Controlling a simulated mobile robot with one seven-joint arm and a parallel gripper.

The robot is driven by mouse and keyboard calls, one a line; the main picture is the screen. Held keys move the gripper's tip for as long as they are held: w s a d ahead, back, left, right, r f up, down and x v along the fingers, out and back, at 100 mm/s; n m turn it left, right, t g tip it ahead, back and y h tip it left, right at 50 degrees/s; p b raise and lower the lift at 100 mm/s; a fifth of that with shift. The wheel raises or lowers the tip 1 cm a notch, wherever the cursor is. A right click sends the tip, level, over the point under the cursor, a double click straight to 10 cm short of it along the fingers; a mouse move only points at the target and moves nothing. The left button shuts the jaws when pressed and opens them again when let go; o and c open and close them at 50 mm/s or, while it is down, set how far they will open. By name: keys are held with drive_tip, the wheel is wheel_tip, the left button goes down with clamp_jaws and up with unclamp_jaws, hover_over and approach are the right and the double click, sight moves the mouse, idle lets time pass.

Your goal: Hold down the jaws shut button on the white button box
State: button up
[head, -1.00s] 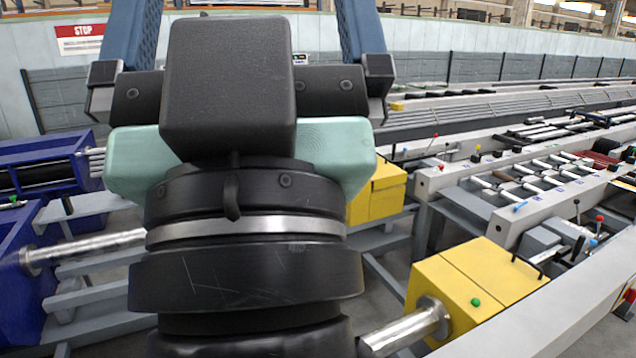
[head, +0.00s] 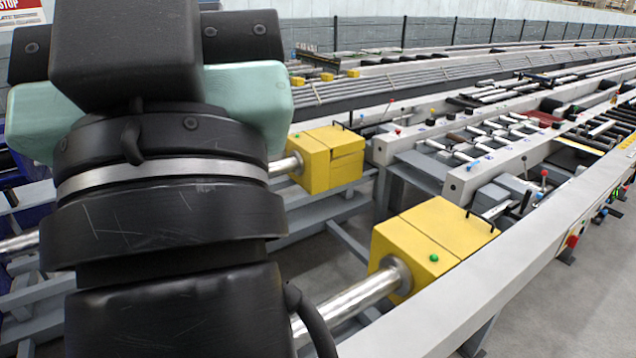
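My gripper (head: 150,130) fills the left of the head view, seen from behind as a black body with a pale green housing. Its fingers are out of the frame, so I cannot tell whether it is open or shut. I cannot make out a white button box or a jaws shut button. Small coloured controls, including a red button (head: 573,241), sit along the outer side of the runout table's grey rail (head: 530,245) at the far right; they are too small to read.
A yellow block (head: 430,245) with a green button on top and a metal shaft stands right of my arm. Another yellow block (head: 328,158) is behind it. The runout table with rollers (head: 480,140) runs to the back right. Grey floor (head: 600,300) is clear at the lower right.

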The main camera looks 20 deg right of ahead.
clamp_jaws()
idle(1.1)
